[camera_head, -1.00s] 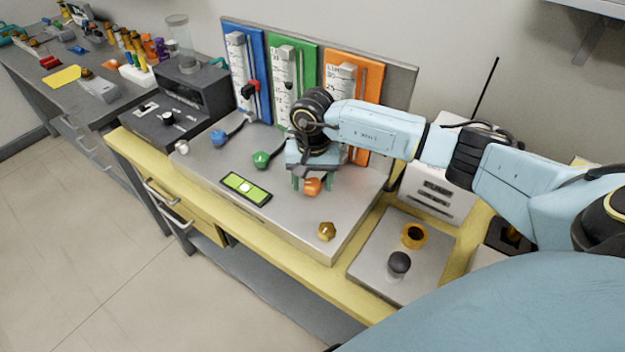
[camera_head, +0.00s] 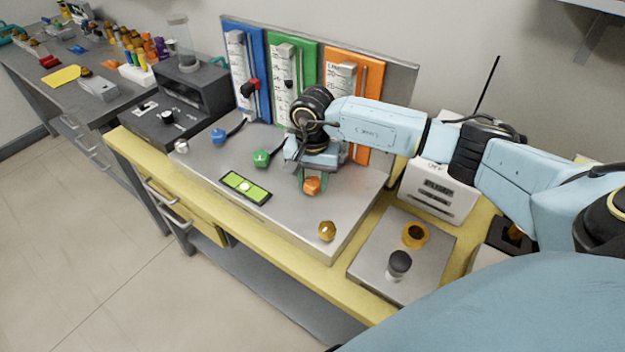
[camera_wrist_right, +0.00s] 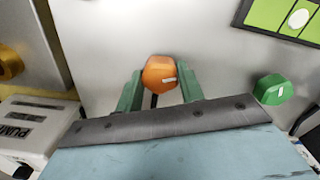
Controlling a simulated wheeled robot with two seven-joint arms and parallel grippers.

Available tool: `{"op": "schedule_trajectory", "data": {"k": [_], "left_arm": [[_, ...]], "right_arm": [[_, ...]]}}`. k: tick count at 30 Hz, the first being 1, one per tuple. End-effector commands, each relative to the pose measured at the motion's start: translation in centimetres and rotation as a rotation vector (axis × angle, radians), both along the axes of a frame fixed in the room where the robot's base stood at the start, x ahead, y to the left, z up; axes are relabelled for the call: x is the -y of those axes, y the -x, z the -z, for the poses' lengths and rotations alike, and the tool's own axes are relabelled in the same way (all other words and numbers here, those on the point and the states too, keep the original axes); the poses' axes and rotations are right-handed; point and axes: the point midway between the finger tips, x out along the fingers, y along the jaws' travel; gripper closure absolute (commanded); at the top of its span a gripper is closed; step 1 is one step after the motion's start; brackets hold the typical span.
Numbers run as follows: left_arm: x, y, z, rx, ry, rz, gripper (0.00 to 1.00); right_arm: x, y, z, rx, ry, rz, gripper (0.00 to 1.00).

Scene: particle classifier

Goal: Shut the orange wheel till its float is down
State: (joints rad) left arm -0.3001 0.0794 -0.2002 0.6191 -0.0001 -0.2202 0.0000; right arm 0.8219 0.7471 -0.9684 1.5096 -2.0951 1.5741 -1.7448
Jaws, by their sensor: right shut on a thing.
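The orange wheel (camera_head: 312,186) sits low on the front of the metal instrument top (camera_head: 285,215). My right gripper (camera_head: 312,180) is shut on it. In the right wrist view the orange wheel (camera_wrist_right: 160,74) shows between the two green fingers (camera_wrist_right: 162,90), with a pale mark on its face. The orange flowmeter panel (camera_head: 361,150) stands behind my right arm. The arm hides much of its scale, and I cannot make out its float. My left gripper is not in view.
The green wheel (camera_head: 262,158) and blue wheel (camera_head: 218,137) are to the left. A green level (camera_head: 245,187) lies in front. A brass knob (camera_head: 327,231) is near the front right corner. A white box (camera_head: 438,190) stands to the right.

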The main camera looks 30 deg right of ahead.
Motion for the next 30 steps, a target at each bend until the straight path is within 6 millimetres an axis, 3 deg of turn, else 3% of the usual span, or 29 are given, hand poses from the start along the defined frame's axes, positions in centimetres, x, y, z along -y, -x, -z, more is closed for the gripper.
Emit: {"op": "schedule_trajectory", "data": {"k": [30], "left_arm": [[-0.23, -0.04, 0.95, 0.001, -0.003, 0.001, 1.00]], "right_arm": [[0.03, 0.00, -0.07, -0.001, 0.001, 0.959, 0.85]]}}
